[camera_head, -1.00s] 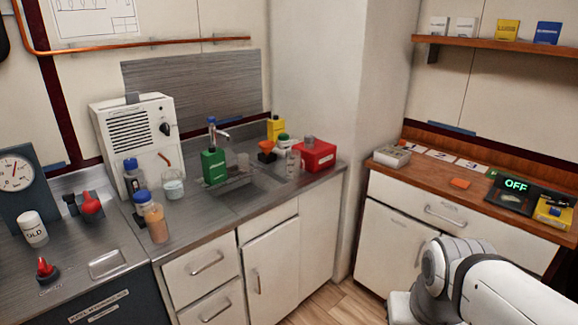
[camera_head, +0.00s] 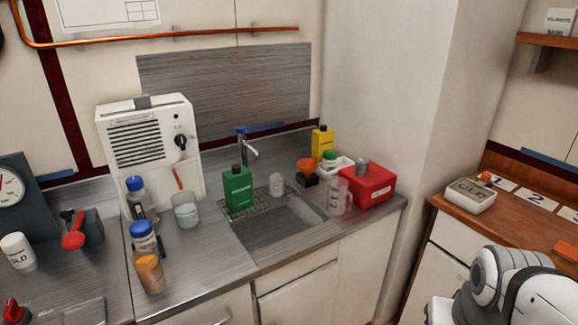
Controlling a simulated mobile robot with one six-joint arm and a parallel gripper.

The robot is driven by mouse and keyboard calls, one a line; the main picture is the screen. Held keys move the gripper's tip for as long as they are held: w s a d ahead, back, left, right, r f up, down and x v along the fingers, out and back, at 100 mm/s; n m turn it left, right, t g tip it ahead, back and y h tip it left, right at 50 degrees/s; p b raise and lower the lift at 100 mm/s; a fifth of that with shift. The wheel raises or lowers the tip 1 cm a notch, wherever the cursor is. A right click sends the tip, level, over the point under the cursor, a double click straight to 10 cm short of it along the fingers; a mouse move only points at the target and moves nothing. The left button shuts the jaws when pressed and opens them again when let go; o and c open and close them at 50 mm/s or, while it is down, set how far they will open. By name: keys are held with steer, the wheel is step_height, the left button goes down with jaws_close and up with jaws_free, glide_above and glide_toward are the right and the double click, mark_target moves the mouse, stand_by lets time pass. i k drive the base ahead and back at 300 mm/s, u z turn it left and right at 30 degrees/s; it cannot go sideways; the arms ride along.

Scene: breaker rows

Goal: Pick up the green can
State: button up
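A green can (camera_head: 238,189) with a dark cap stands upright on the steel counter at the back left edge of the sink, just left of the tap (camera_head: 247,146). It is fully visible, and a small clear item stands to its right. My arm shows at the lower right, well apart from the can. My gripper is not visible.
The sink (camera_head: 278,225) lies in front of the can. Left of it stand a glass beaker (camera_head: 186,210), an amber jar (camera_head: 150,272) and blue-capped bottles. A red box (camera_head: 367,185), a yellow bottle (camera_head: 322,141) and a clear jug (camera_head: 340,196) stand to the right.

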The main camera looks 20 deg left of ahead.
mark_target(237, 182)
steer(key=u, duration=0.5)
steer(key=i, duration=1.1)
steer(key=u, duration=0.9)
steer(key=i, duration=0.25)
steer(key=u, duration=0.05)
steer(key=k, duration=0.75)
steer(key=u, duration=0.2)
steer(key=i, duration=0.75)
steer(key=z, duration=0.05)
